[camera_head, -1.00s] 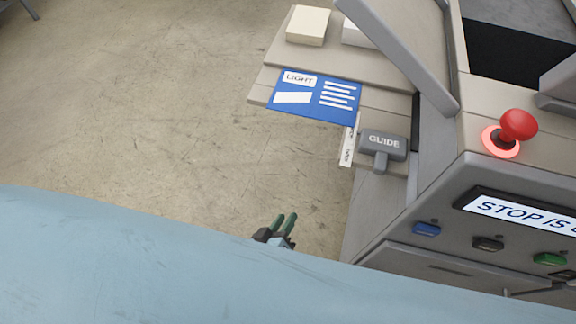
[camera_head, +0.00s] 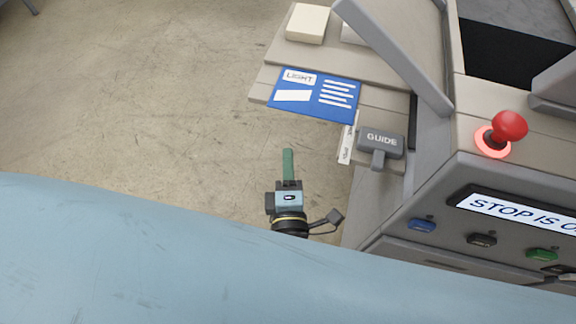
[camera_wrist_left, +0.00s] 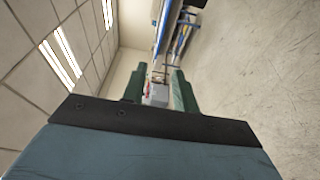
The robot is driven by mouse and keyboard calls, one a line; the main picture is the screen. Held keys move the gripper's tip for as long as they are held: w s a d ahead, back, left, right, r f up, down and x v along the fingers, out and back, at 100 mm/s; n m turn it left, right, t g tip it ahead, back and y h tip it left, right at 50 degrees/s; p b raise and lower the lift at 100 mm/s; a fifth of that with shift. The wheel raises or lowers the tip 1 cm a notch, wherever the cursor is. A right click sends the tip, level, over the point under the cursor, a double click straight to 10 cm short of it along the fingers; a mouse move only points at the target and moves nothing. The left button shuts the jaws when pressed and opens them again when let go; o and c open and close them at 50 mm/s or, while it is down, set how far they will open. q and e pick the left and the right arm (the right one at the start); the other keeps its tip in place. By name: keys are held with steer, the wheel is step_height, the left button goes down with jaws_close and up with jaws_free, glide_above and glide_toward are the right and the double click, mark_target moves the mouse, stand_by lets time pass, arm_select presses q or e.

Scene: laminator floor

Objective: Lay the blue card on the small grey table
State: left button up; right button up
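The blue card (camera_head: 314,94), printed LIGHT with white lines, lies flat on the beige side shelf of the machine, its near edge at the shelf's front. My left gripper (camera_head: 288,154) is in front of the card, below it in the picture and apart from it. Its green fingers are seen edge-on there. In the left wrist view the fingers of this gripper (camera_wrist_left: 158,85) stand apart with nothing held between them. My right gripper is not in view. I cannot make out the small grey table in any view.
A grey GUIDE handle (camera_head: 381,141) stands right of the gripper, near a white label strip. A cream block (camera_head: 307,23) sits on the shelf behind the card. The machine has a lit red stop knob (camera_head: 509,126). Bare floor (camera_head: 150,100) lies to the left.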

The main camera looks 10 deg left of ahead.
arm_select(q)
steer(key=x, duration=1.2)
steer(key=shift+w+p, duration=0.4)
steer(key=shift+p, duration=0.05)
jaws_close()
